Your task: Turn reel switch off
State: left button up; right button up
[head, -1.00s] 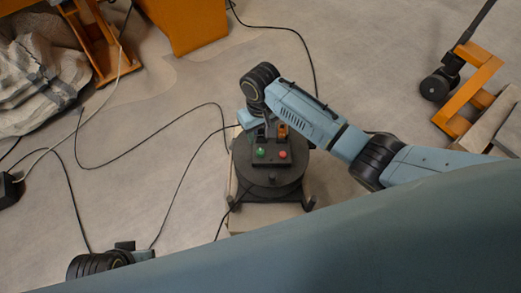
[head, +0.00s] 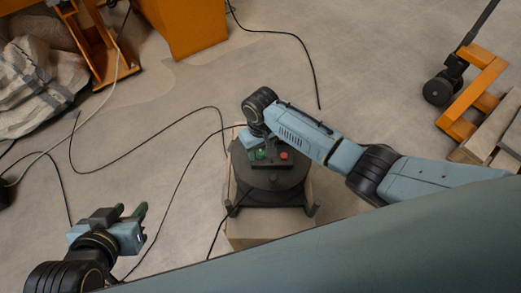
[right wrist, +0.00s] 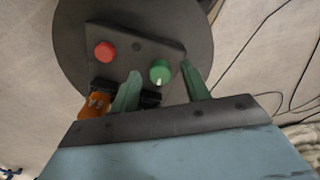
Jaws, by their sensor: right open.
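The plate carries a green rotary switch (head: 260,154) with a pale mark and a red round button (head: 284,156). In the right wrist view the green switch (right wrist: 160,73) lies between the fingers of my right gripper (right wrist: 161,68), and the red button (right wrist: 104,51) is left of them. My right gripper is open; I cannot tell if a finger touches the switch. My left gripper (head: 129,211) is open and empty, away to the left.
An orange plug (right wrist: 95,103) sits by the plate in the right wrist view. Black cables (head: 180,182) run across the floor left of the reel. An orange pallet truck (head: 472,95) and wooden pallet stand at right. A pale sack (head: 35,90) lies at far left.

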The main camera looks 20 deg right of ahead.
pick_arm(q)
jog(key=shift+w+d+r, duration=0.1)
jog(key=shift+w+r, duration=0.1)
pick_arm(e)
jog(key=shift+f, duration=0.1)
jog(key=c, duration=1)
pick_arm(q)
jog(key=s+a+f+g+y+p, duration=0.2)
jog(key=s+a+f+g+p, duration=0.15)
jog(key=s+g, duration=0.4)
pick_arm(e)
jog(key=shift+n+b, duration=0.5)
jog(key=shift+n, duration=0.6)
jog(key=n+p, duration=0.3)
jog(key=n, duration=0.3)
pick_arm(q)
jog(key=a+f+t+p, duration=0.1)
jog(key=a+f, duration=0.2)
jog(key=f, duration=0.8)
jog(key=shift+s+a+f, duration=0.25)
jog(key=shift+a+f, duration=0.05)
pick_arm(e)
jog(key=shift+n, duration=1.8)
pick_arm(q)
jog(key=shift+f, duration=0.1)
pick_arm(e)
jog(key=o, duration=1)
